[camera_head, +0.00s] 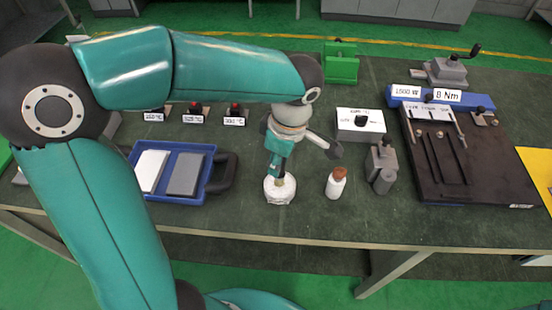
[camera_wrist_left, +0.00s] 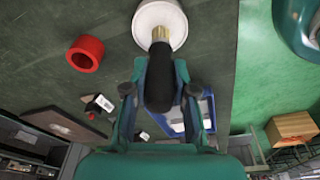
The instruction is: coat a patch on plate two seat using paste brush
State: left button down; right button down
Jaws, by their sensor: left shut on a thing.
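My left gripper (camera_head: 278,160) is shut on the paste brush and holds it upright over a white round pot (camera_head: 279,191). In the left wrist view the gripper (camera_wrist_left: 159,88) closes around the brush's black handle (camera_wrist_left: 159,82). The brush's brass-coloured ferrule (camera_wrist_left: 161,35) points into the pot (camera_wrist_left: 176,14), and the bristle tip is hidden. A blue tray (camera_head: 178,198) left of the pot holds a white plate (camera_head: 151,170) and a grey plate (camera_head: 186,174). I cannot tell which spot is the plate two seat. My right gripper is not in view.
A white bottle with a brown top (camera_head: 336,184) and a grey clamp-like block (camera_head: 381,166) stand right of the pot. A dark fixture board (camera_head: 480,170) with slots lies farther right. A white box with a black knob (camera_head: 359,125) and a green block (camera_head: 341,63) stand behind.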

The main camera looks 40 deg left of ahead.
pick_arm(q)
jog(key=shift+f+b, duration=0.55)
jog(key=shift+b, duration=0.1)
dwell(1.6)
jog(key=shift+r+p, duration=2.55)
jog(key=shift+r, duration=1.05)
jog(key=shift+s+f, duration=0.1)
